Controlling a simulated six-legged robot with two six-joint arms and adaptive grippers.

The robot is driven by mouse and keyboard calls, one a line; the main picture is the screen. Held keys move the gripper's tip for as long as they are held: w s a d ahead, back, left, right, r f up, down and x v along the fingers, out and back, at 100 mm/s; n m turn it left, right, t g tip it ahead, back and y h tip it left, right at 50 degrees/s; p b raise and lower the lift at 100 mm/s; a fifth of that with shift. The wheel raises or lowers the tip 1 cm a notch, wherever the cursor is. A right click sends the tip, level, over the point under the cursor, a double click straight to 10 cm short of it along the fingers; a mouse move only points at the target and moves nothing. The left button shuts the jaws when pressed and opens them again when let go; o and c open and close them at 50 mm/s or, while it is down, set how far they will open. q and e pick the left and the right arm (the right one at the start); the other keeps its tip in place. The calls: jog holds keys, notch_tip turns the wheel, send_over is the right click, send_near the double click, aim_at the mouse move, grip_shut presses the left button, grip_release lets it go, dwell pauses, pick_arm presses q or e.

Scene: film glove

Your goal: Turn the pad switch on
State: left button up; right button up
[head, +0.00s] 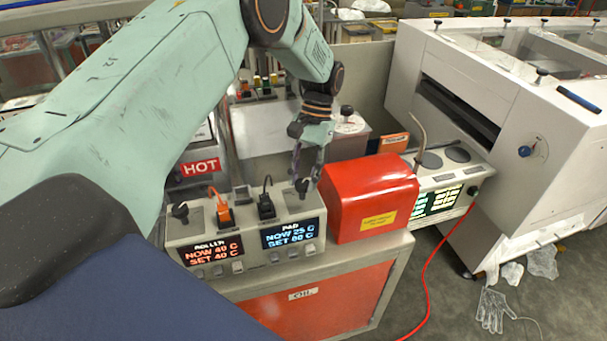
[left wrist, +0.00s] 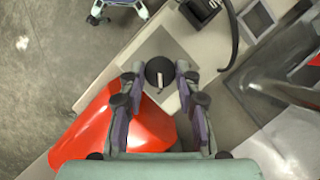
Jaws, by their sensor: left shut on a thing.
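The control box (head: 247,256) has a red display reading ROLLER, NOW 40 C, SET 40 C. Its blue display (head: 290,234) reads PAD, NOW 25 C, SET 60 C. The pad switch (head: 303,187) is a black knob at the box's right end, partly hidden by my left gripper (head: 307,180). In the left wrist view the knob (left wrist: 160,70) is round with a pale pointer, between the fingertips of my left gripper (left wrist: 159,80), which is shut on it. A similar black knob (head: 180,211) stands at the box's left end. My right gripper is not in view.
An orange plug (head: 222,208) and a black plug (head: 266,205) stand up between the knobs. A red cover (head: 368,194) is close to the right of my gripper.

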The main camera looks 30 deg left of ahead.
pick_arm(q)
jog(key=shift+s+d+f+m, duration=0.1)
jog(key=shift+s+f+m, duration=0.15)
jog(key=shift+m, duration=0.05)
jog(key=o, duration=1.2)
jog(key=shift+w+r, duration=0.1)
jog(key=shift+w, duration=0.05)
jog(key=shift+c, duration=0.2)
jog(key=shift+r, duration=0.1)
jog(key=v, duration=1.2)
